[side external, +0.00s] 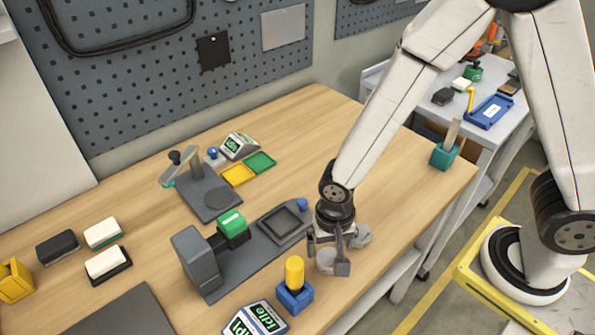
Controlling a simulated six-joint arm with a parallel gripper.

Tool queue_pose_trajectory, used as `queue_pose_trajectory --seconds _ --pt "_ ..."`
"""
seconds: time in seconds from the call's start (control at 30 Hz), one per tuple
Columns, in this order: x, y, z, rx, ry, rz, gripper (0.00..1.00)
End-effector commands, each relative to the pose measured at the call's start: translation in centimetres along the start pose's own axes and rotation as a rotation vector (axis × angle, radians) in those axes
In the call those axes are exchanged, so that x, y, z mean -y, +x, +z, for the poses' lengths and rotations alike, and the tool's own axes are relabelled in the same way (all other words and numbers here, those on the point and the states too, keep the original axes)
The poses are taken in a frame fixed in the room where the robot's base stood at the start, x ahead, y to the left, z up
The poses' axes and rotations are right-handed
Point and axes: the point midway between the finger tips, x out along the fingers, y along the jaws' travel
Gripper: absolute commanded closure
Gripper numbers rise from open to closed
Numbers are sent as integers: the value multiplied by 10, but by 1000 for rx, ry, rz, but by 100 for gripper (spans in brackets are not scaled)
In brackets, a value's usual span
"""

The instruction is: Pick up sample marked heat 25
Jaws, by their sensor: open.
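Two round grey samples lie on the wooden table near its front right edge. The nearer sample (325,263) is partly covered by the fingers of my gripper (328,257). The other sample (363,235) is just right of and behind the gripper. No marking can be read on either, so I cannot tell which is heat 25. My gripper is open and points down, low over the nearer sample. I cannot tell whether the fingers touch it.
A grey machine (198,262) with a green block (232,224) stands left of the gripper. A yellow-topped blue holder (294,286) and an idle display (256,318) are at the front. A teal holder (444,156) stands at the right edge. The table behind the gripper is clear.

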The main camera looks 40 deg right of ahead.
Motion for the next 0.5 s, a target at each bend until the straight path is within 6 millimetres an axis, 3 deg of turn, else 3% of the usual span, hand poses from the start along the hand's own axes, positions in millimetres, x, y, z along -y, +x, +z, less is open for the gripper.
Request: queue_pose_trajectory --seconds 0.3,0.5 --pt "-1 29 0 1 0 1 0" --pt "-1 38 0 0 0 -1 0"
